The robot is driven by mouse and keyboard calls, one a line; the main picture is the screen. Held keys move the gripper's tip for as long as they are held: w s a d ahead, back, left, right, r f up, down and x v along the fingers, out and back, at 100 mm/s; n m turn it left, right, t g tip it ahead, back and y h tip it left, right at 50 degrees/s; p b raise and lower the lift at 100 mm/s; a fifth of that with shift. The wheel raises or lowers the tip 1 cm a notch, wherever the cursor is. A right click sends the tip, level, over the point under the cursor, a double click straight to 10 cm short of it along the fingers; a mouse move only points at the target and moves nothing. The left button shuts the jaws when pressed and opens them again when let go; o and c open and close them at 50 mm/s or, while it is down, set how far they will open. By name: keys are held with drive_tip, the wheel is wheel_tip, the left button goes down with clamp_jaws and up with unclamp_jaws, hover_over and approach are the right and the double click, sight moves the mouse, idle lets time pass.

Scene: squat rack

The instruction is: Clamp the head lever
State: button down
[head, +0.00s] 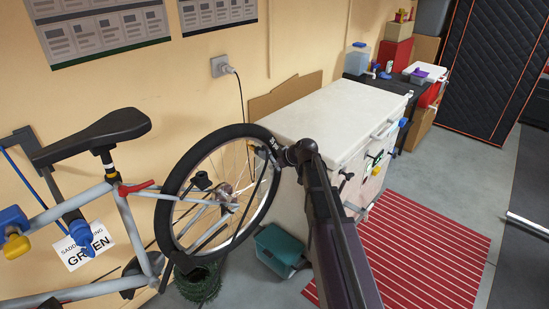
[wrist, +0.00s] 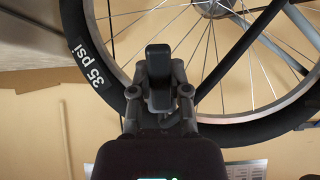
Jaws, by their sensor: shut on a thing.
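My gripper (wrist: 161,92) is shut on a black upright piece, which looks like the head lever (wrist: 158,62), in the wrist view. This piece stands between the two fingers, in front of the wheel's rim and tyre. What it joins to is hidden by the fingers. In the head view my gripper (head: 276,153) is at the right edge of the bicycle wheel (head: 170,194). The lever cannot be made out there. The tyre (wrist: 97,86) carries a white "35 psi" mark in the wrist view.
The bicycle hangs at the left, with a black saddle (head: 92,137) and a red lever (head: 136,187). A white chest (head: 325,115) stands behind my arm. A teal box (head: 277,250) is on the floor below. A red striped mat (head: 425,250) lies at the right.

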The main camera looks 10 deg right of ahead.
drive_tip(key=g+h+p, duration=0.1)
drive_tip(key=p, duration=0.1)
drive_tip(key=r+g+h+p, duration=0.1)
drive_tip(key=shift+s+d+r+g+p, duration=0.1)
drive_tip(key=shift+d+g+p, duration=0.05)
drive_tip(key=shift+g+p, duration=0.25)
drive_tip(key=shift+s+g+h+p, duration=0.15)
drive_tip(key=shift+g+h+p, duration=0.25)
drive_tip(key=shift+g+p, duration=0.2)
drive_tip(key=shift+s, duration=0.1)
drive_tip(key=c, duration=0.6)
unclamp_jaws()
drive_tip(key=shift+o, duration=0.2)
drive_tip(key=shift+b, duration=0.3)
